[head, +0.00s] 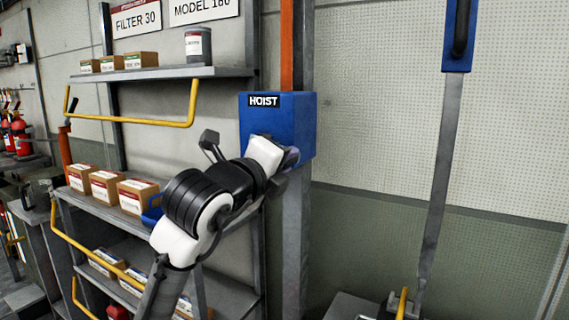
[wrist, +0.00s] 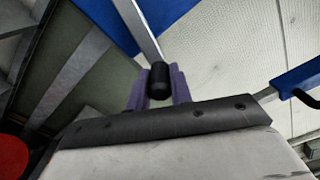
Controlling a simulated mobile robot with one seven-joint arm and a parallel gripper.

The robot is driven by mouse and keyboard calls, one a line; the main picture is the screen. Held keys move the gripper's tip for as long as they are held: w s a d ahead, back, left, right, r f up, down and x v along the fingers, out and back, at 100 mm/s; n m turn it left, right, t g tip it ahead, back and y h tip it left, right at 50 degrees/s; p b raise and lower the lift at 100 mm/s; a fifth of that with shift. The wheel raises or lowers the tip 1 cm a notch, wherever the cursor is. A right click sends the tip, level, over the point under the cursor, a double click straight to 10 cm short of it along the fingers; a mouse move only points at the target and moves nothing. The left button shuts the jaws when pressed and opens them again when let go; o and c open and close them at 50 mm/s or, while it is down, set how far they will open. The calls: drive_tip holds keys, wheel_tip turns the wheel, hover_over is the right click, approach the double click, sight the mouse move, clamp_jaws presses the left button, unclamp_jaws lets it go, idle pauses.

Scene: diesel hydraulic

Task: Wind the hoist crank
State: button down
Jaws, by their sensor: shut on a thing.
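The blue hoist box (head: 300,115), marked HOIST, is fixed to a grey post in the middle of the head view. My arm reaches up to its front lower side, and my white wrist hides part of that face. My gripper (head: 292,157) is mostly hidden behind the wrist there. In the wrist view, the purple fingers of my gripper (wrist: 158,92) are closed around a black cylindrical crank handle (wrist: 160,76). A grey bar (wrist: 137,28) runs up and left behind the handle; I cannot tell if it is the crank arm. The crank itself is hidden in the head view.
A shelf rack stands at the left, with cartons (head: 104,186) and a yellow rail (head: 140,117) sticking out. A blue panel with a black handle (head: 461,28) hangs at the upper right above a grey strip (head: 440,190). The wall between post and strip is clear.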

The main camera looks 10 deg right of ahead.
drive_tip(key=f+m+b, duration=0.1)
drive_tip(key=a+f+m+b, duration=0.1)
drive_tip(key=w+f+m+b, duration=0.1)
drive_tip(key=f+m, duration=0.1)
drive_tip(key=shift+a, duration=0.15)
drive_tip(key=shift+a+f, duration=0.1)
idle(0.3)
drive_tip(key=c, duration=1.3)
unclamp_jaws()
drive_tip(key=shift+w+a, duration=0.15)
drive_tip(key=shift+a, duration=0.05)
drive_tip(key=shift+o, duration=0.2)
drive_tip(key=shift+d, duration=0.1)
